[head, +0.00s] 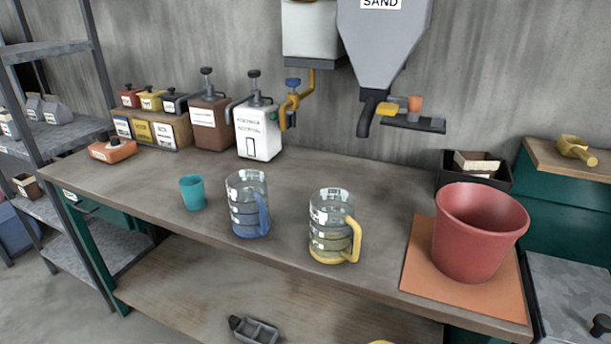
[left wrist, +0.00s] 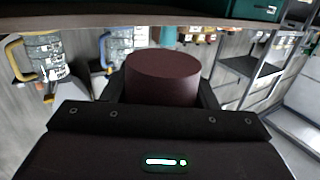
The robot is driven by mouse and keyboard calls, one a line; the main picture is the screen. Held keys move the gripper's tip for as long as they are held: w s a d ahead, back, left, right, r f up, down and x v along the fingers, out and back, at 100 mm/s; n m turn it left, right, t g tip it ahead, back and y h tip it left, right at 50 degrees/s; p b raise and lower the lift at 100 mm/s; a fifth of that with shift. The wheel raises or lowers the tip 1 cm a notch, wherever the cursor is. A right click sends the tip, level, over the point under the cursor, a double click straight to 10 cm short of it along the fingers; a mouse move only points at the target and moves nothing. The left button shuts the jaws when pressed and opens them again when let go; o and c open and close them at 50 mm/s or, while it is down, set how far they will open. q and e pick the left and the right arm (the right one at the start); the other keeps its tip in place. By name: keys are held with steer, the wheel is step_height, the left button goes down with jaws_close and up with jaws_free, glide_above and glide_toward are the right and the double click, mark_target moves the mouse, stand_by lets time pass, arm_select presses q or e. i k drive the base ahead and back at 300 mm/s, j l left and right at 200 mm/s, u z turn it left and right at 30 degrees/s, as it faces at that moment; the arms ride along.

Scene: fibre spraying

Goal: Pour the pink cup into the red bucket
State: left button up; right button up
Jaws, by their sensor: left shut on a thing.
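My left gripper (left wrist: 162,98) shows only in the left wrist view. Its dark fingers are shut on the sides of a dark reddish cup (left wrist: 163,75), which I take for the pink cup; it looks maroon in shade. The cup's contents cannot be seen. Neither this cup nor either gripper shows in the head view. The red bucket (head: 475,240) stands upright, its mouth open, on an orange board (head: 419,270) at the right of the workbench.
On the workbench (head: 330,175) stand a teal cup (head: 193,193), a blue-handled jug (head: 246,205) and a yellow-handled jug (head: 333,228). A sand hopper (head: 385,45) hangs above. A black box (head: 447,168) stands behind the bucket. The bench between the yellow-handled jug and orange board is clear.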

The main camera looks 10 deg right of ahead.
mark_target(476, 225)
steer(key=z, duration=0.4)
steer(key=k+l+z, duration=0.1)
steer(key=z, duration=0.25)
steer(key=l+z, duration=0.2)
steer(key=z, duration=0.2)
